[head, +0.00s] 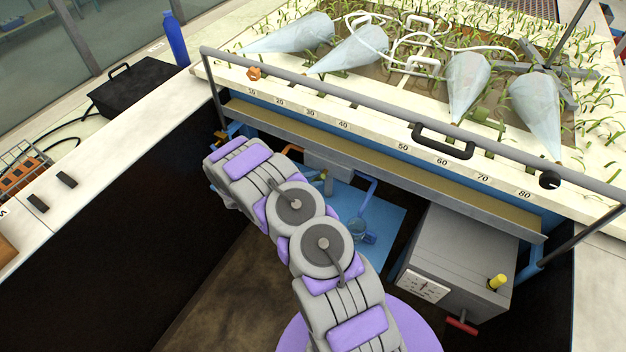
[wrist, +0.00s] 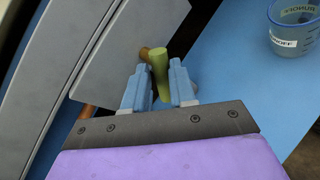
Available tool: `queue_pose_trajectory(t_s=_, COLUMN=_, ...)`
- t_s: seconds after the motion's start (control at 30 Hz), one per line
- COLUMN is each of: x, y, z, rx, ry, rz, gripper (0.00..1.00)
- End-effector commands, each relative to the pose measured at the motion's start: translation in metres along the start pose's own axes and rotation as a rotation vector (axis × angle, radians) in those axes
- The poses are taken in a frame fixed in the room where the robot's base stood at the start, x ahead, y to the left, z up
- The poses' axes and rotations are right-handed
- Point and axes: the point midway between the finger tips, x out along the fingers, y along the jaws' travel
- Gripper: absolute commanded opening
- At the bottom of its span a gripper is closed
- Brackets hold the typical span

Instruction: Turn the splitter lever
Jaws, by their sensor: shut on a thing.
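The splitter lever (wrist: 158,72) is a short yellow-green handle on an orange-brown pivot at the edge of a grey box (wrist: 125,50). In the wrist view my gripper (wrist: 158,86) has its two blue fingers on either side of the lever, shut on it. The lever's upper end shows above and between the fingertips. In the head view the lever (head: 328,183) is small, below the grey box (head: 330,160) under the bench. My arm hides most of my gripper there.
A clear beaker (wrist: 297,25) marked RUNOFF stands on the blue surface (wrist: 225,75), right of the lever. A grey trough (head: 370,170) runs above. A grey cabinet (head: 465,250) with a yellow knob (head: 497,281) and red handle (head: 461,326) stands at right.

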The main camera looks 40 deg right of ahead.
Motion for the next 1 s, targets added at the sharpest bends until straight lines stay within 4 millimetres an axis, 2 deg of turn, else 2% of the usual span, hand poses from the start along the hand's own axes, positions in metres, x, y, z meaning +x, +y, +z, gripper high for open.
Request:
queue_pose_trajectory(t_s=0.03, x=0.003, y=-0.006, z=0.0, rx=-0.001, ry=-0.002, rz=-0.015, gripper=0.0)
queue_pose_trajectory(t_s=0.27, x=0.003, y=-0.007, z=0.0, rx=-0.002, ry=-0.002, rz=-0.015, gripper=0.0)
queue_pose_trajectory(t_s=0.3, x=0.003, y=-0.007, z=0.0, rx=-0.003, ry=-0.002, rz=-0.015, gripper=0.26)
queue_pose_trajectory(t_s=0.5, x=0.003, y=-0.005, z=0.0, rx=-0.002, ry=-0.002, rz=-0.012, gripper=0.45)
queue_pose_trajectory(t_s=0.83, x=-0.003, y=-0.002, z=0.0, rx=-0.002, ry=0.0, rz=-0.005, gripper=0.46)
queue_pose_trajectory(t_s=1.0, x=-0.025, y=-0.001, z=0.0, rx=-0.003, ry=0.001, rz=-0.002, gripper=0.46)
